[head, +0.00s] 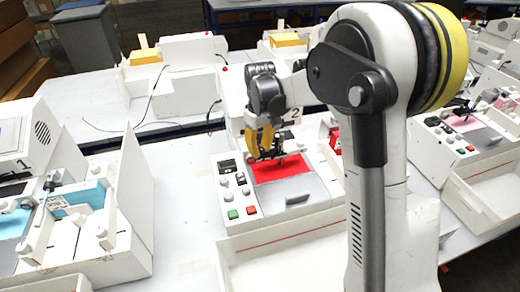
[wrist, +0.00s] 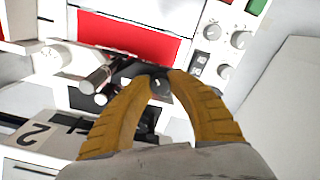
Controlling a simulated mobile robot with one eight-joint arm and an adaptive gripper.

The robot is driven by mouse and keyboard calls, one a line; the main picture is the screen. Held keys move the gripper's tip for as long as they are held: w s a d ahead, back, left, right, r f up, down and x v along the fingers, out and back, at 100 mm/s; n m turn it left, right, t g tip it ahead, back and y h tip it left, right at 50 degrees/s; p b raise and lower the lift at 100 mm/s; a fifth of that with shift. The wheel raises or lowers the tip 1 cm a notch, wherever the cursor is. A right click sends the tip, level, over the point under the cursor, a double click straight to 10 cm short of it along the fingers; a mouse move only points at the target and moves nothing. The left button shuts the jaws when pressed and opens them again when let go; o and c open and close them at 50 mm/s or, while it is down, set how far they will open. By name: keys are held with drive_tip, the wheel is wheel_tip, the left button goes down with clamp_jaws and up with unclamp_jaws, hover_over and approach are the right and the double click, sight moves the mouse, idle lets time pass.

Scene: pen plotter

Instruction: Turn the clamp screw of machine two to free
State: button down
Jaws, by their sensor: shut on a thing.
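Machine two (head: 240,190) stands in the middle of the head view, marked by a "2" plate (head: 295,112) that also shows upside down in the wrist view (wrist: 34,134). The clamp screw (wrist: 158,86) is a small dark round knob with a pale mark on top, on the dark pen carriage beside the red sheet (wrist: 125,38). My gripper (wrist: 160,78), with ridged yellow fingers, is shut on this knob, one finger on each side. In the head view my gripper (head: 261,150) reaches down over the carriage and hides the knob. The words for the screw's positions cannot be read.
Grey knobs (wrist: 222,38) and green and red buttons (head: 242,212) lie on the panel beside the red sheet. A white tray (head: 285,255) stands in front. Machine one (head: 70,215) is at left, another plotter (head: 460,130) at right. Bare table lies left of machine two.

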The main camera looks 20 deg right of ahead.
sight(260, 149)
drive_tip(key=shift+n, duration=1.1)
drive_tip(key=c, duration=1.2)
unclamp_jaws()
wheel_tip(260, 149, up, 12)
